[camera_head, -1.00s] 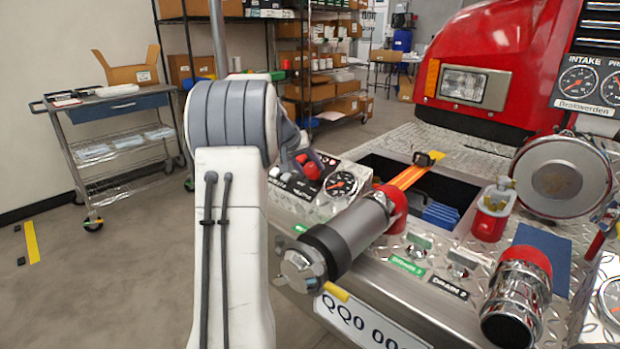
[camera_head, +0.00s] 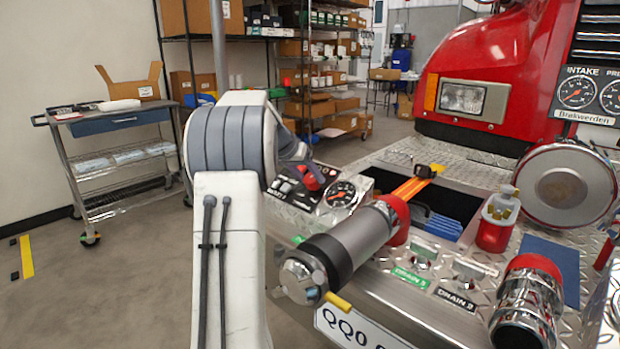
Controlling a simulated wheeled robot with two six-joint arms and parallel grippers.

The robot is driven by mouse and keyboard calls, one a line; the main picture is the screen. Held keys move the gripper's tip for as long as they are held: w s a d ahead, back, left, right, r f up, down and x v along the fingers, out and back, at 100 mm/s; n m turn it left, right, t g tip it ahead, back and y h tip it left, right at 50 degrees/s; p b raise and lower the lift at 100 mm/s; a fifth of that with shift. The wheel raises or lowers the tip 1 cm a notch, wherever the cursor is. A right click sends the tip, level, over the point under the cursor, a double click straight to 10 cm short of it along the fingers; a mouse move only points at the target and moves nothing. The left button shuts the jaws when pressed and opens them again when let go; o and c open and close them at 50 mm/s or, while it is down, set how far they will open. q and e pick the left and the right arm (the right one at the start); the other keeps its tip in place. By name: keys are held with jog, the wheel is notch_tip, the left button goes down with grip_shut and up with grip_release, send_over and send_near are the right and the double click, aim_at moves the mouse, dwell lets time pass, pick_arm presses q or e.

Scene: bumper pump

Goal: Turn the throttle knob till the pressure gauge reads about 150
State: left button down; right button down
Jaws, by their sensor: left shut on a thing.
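The red knob (camera_head: 313,179), likely the throttle knob, sits on the small control panel at the left end of the bumper deck. My left gripper (camera_head: 303,172) is at this knob and shut on it; my own arm hides most of the fingers. A round black gauge (camera_head: 340,194) sits just right of the knob. My right gripper is not in view.
A thick grey cylinder (camera_head: 345,250) with a red collar juts over the bumper's front edge. A chrome outlet (camera_head: 525,305), a red-based fitting (camera_head: 495,220) and a large round cap (camera_head: 565,186) stand to the right.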

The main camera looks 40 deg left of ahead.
pick_arm(q)
jog(key=shift+s+f, duration=0.1)
jog(key=shift+f, duration=0.05)
jog(key=shift+c, duration=1.4)
grip_release()
jog(key=shift+r, duration=0.2)
jog(key=shift+s+a+r, duration=0.1)
jog(key=shift+s+r, duration=0.1)
jog(key=shift+r, duration=0.05)
jog(key=p+v, duration=0.1)
jog(key=v, duration=0.8)
jog(key=shift+s+r+p, duration=0.15)
jog(key=shift+s+p, duration=0.1)
jog(key=shift+p, duration=0.15)
jog(key=shift+r, duration=0.1)
